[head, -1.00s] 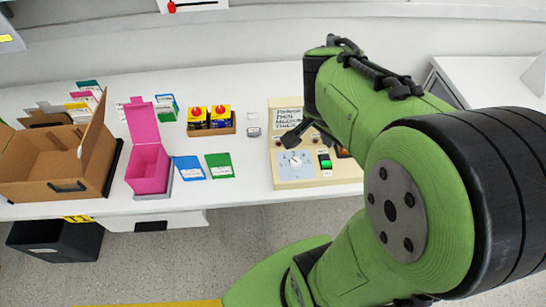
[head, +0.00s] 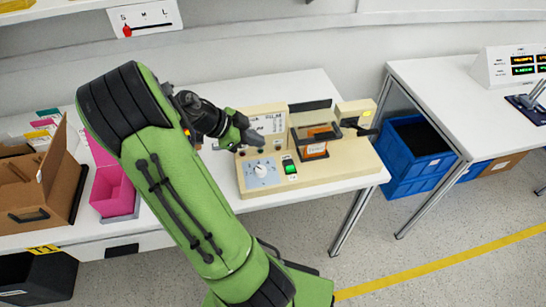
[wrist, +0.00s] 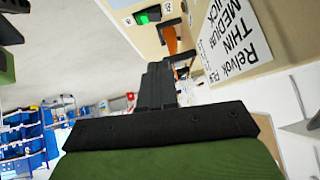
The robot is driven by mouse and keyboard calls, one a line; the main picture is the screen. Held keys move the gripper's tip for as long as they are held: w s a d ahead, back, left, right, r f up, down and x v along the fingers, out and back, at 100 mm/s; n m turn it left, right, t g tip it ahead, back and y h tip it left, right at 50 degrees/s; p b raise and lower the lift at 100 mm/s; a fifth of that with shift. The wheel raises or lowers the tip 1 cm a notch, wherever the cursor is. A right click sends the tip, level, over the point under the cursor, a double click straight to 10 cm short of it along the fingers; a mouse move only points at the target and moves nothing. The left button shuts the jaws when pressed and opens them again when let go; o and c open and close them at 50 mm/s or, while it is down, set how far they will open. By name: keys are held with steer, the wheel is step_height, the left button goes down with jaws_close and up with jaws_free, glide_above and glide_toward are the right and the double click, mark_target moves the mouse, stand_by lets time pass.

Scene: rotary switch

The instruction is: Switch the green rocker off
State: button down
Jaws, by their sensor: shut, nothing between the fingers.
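The green rocker (head: 291,169) sits on the top panel of a beige machine (head: 345,178), right of a white dial on a blue plate (head: 261,170). It looks bright green; which side is pressed cannot be told. It also shows at the top of the wrist view (wrist: 150,14). My gripper (head: 257,141) is above the machine's back left part, up and left of the rocker in the picture, apart from it. In the wrist view its black fingers (wrist: 157,84) are together with nothing between them.
A printed label (wrist: 228,38) stands upright at the machine's back. Right of the rocker is a dark frame with an orange part (head: 316,150). A pink bin (head: 114,192) and a cardboard box (head: 60,170) stand left. Blue crates (head: 418,150) sit between the tables.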

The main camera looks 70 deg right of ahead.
steer(key=b, duration=0.2)
glide_above(288, 161)
steer(key=w+a, duration=0.2)
step_height(288, 161, down, 8)
steer(key=shift+s+a+r, duration=0.1)
steer(key=shift+a+r, duration=0.05)
steer(key=shift+r, duration=0.1)
steer(key=f, duration=0.2)
steer(key=shift+w+d+f, duration=0.2)
steer(key=shift+f, duration=0.15)
steer(key=shift+w+f+b, duration=0.1)
steer(key=shift+f+b, duration=0.2)
steer(key=shift+f, duration=0.15)
steer(key=shift+d, duration=0.1)
